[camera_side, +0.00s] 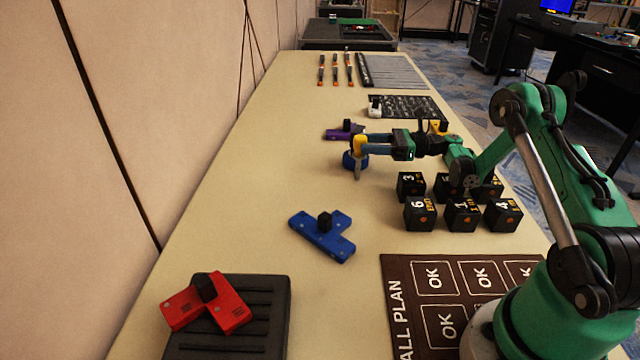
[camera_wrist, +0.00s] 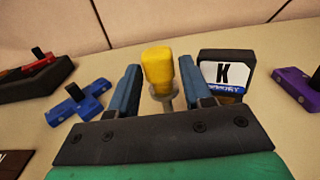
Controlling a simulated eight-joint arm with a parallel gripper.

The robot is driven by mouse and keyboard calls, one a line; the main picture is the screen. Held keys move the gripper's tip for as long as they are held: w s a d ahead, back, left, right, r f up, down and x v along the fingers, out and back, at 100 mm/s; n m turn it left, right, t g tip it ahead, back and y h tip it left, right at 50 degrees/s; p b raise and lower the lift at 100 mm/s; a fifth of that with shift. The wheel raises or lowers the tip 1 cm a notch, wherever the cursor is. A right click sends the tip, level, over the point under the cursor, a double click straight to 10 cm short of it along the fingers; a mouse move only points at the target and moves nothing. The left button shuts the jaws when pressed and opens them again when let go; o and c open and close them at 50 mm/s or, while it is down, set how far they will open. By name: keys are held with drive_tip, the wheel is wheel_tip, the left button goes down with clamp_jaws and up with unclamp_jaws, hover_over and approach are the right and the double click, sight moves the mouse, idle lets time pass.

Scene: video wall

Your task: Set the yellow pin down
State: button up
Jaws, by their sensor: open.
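The yellow pin (camera_side: 360,147) has a yellow head and a grey metal shaft. It is upright at my gripper's fingertips over the cream table. The wrist view shows its yellow head (camera_wrist: 159,66) between the two blue fingers, with a gap to the left finger. My gripper (camera_side: 366,143) is open around the pin, low over the table; it also shows in the wrist view (camera_wrist: 160,80). The lower end of the shaft seems to reach the table, but I cannot tell for certain that it touches.
A black block marked K (camera_wrist: 226,74) stands close right of the fingers. A blue T-shaped piece (camera_side: 322,235), a red piece (camera_side: 207,302) on a black tray (camera_side: 270,335), a purple piece (camera_side: 340,132) and several black numbered cubes (camera_side: 420,213) lie around. The table's left strip is clear.

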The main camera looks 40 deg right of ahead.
drive_tip(key=x, duration=0.4)
drive_tip(key=shift+w+a+r, duration=0.1)
drive_tip(key=shift+a, duration=0.05)
clamp_jaws()
drive_tip(key=shift+r, duration=0.15)
wheel_tip(320, 180, up, 19)
drive_tip(key=s+d+m+t+h, duration=0.2)
drive_tip(key=d+m+t+h, duration=0.3)
drive_tip(key=d, duration=0.9)
drive_tip(key=shift+g+h, duration=0.5)
drive_tip(key=shift+g, duration=0.1)
drive_tip(key=shift+s+f, duration=0.2)
drive_tip(key=shift+f, duration=9.3)
